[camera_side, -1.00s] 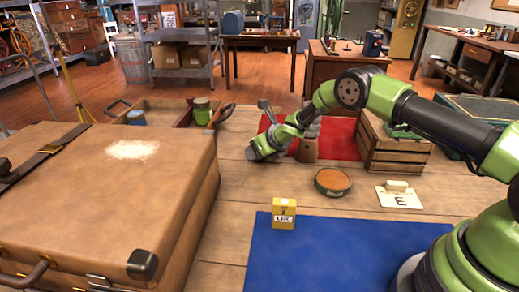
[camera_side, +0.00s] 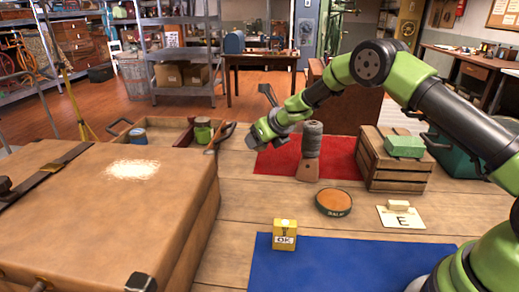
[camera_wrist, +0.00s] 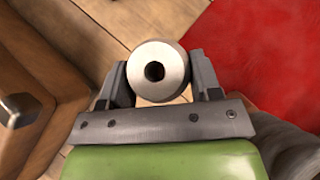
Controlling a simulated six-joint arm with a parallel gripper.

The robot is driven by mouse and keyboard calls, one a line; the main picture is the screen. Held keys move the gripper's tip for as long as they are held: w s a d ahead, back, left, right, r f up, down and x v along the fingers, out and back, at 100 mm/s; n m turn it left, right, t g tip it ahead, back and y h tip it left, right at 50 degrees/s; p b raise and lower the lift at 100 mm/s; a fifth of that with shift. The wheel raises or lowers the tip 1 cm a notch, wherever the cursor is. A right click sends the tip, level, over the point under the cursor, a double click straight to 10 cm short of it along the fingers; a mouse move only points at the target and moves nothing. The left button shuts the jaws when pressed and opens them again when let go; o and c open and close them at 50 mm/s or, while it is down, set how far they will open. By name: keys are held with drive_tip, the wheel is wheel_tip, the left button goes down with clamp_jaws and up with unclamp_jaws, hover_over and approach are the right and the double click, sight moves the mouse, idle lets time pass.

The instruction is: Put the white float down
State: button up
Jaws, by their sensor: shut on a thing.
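My gripper (camera_side: 254,139) is shut on the white float (camera_wrist: 158,93), a round pale piece with a dark hole facing the wrist camera. The float sits between the two fingers in the wrist view, where the gripper (camera_wrist: 160,72) also shows. In the side view the float is hidden by the gripper. The gripper hangs above the table near the left edge of the red mat (camera_side: 275,160). In the wrist view, wooden planks (camera_wrist: 105,30) lie beyond the float, with the red mat (camera_wrist: 262,45) to the right.
A wooden tray (camera_side: 165,134) with cans stands left of the gripper, and a big suitcase (camera_side: 90,215) fills the front left. A crate (camera_side: 392,170), a round brown tin (camera_side: 333,202), a yellow box (camera_side: 285,235) and a blue mat (camera_side: 350,260) are to the right.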

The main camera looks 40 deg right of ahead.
drive_tip(key=shift+s+r, duration=0.1)
drive_tip(key=shift+r, duration=0.4)
drive_tip(key=s+a+r+n+y, duration=0.2)
drive_tip(key=s+r, duration=0.5)
drive_tip(key=s, duration=0.1)
drive_tip(key=s+a+r+n+y, duration=0.1)
drive_tip(key=s+a+r+n, duration=0.15)
drive_tip(key=s+r, duration=0.55)
drive_tip(key=s+a+f+n+g+y, duration=0.1)
drive_tip(key=s+a+f+n+g, duration=0.35)
drive_tip(key=a+n, duration=0.3)
drive_tip(key=s+a+f+n+g+y, duration=0.2)
drive_tip(key=s+a+f+n+g, duration=0.3)
drive_tip(key=a, duration=0.3)
drive_tip(key=s+a+f+n+g+y, duration=0.1)
drive_tip(key=s+a+f+n+g, duration=0.3)
drive_tip(key=a+f+n+g, duration=0.25)
drive_tip(key=f, duration=0.1)
drive_tip(key=f+t, duration=0.1)
drive_tip(key=f, duration=0.1)
drive_tip(key=a+f+t, duration=0.1)
drive_tip(key=f, duration=0.1)
drive_tip(key=shift+s+n, duration=0.1)
drive_tip(key=shift+n, duration=0.25)
drive_tip(key=shift+f, duration=2.25)
